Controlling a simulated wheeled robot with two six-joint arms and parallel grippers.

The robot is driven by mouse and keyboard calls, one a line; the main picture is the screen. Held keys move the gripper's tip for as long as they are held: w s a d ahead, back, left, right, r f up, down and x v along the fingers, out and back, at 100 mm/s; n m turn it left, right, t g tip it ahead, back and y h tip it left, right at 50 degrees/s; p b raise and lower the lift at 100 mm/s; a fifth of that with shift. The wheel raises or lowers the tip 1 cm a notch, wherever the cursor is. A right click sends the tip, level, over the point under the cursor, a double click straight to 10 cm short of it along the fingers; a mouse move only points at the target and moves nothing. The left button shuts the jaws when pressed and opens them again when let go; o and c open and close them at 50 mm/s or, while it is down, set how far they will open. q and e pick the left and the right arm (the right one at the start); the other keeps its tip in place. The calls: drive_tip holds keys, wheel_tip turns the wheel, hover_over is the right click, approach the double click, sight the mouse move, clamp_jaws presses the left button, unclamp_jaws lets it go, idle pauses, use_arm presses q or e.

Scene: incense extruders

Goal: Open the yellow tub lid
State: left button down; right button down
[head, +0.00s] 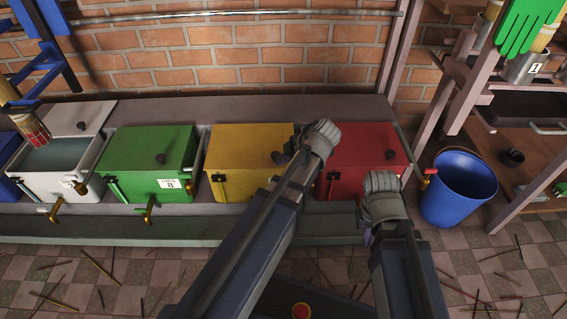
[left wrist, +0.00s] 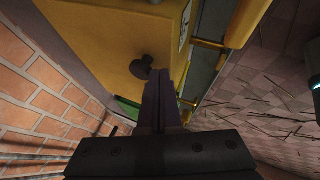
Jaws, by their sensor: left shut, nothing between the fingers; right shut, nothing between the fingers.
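The yellow tub (head: 230,188) stands in the row between the green and red tubs. Its yellow lid (head: 240,145) lies flat and closed on top, with a dark round knob (head: 279,158) near its right edge. In the left wrist view the knob (left wrist: 141,67) stands out from the yellow lid (left wrist: 115,35). My left gripper (head: 290,154) is shut and empty, its fingertips right beside the knob; I cannot tell if they touch it. My right gripper (head: 368,237) is shut and empty, low in front of the red tub; its fingers are mostly hidden.
The green tub (head: 145,150) and red tub (head: 365,150) are closed. The white tub (head: 80,190) is open, with liquid inside. A blue bucket (head: 458,190) stands at right beside a wooden shelf (head: 520,160). A brick wall (head: 220,60) is behind. Sticks litter the tiled floor.

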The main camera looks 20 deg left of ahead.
use_arm(q)
approach(273, 128)
drive_tip(key=x, duration=0.4)
drive_tip(key=shift+w+a+f, duration=0.15)
drive_tip(key=shift+w, duration=0.05)
drive_tip(key=shift+s, duration=0.15)
idle(0.4)
